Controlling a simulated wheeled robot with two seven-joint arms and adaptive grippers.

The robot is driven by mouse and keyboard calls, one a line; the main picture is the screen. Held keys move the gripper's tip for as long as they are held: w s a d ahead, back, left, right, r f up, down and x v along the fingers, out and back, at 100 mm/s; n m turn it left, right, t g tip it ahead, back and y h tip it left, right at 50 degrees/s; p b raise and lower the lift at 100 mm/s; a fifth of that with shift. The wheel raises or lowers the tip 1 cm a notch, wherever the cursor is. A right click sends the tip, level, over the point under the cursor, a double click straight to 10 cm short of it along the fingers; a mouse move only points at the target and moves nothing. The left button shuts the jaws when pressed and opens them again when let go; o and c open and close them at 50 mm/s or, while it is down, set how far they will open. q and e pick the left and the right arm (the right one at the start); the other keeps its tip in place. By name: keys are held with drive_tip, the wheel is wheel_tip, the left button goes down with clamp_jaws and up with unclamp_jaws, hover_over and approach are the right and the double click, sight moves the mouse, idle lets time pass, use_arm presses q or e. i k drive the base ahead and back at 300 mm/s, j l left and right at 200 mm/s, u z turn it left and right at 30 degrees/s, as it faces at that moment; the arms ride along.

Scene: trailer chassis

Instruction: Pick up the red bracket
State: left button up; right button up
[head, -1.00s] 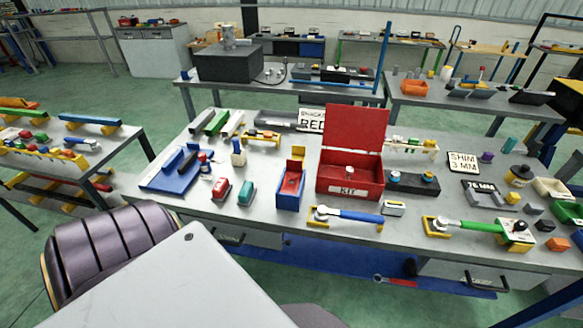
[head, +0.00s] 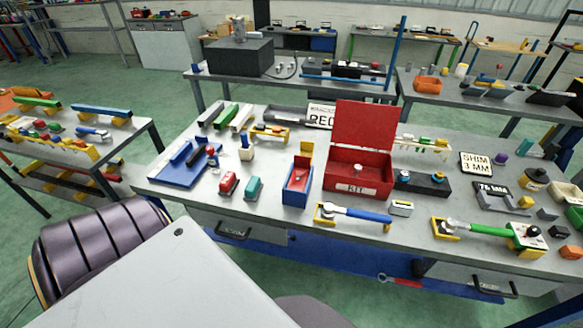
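No part is plainly identifiable as the red bracket. A red piece (head: 298,179) lies in a small blue holder (head: 295,198) with a yellow back plate, near the front middle of the grey workbench (head: 270,222); its shape is too small to tell. To its right stands an open red box (head: 357,188) labelled KIT, its lid raised and a small light knob-like part inside. Neither of my grippers is in view.
A blue fixture (head: 186,168) stands at the bench's left. A blue-handled tool (head: 360,214) and a green-handled tool (head: 485,229) lie along the front edge. A side table (head: 148,148) with parts stands left. Green floor (head: 150,83) is open between the benches.

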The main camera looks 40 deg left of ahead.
sight(301, 164)
drive_tip(key=i+u, duration=0.1)
drive_tip(key=u, duration=0.35)
drive_tip(key=i+u, duration=0.1)
drive_tip(key=u, duration=0.4)
drive_tip(key=i+u, duration=0.1)
drive_tip(key=u, duration=0.35)
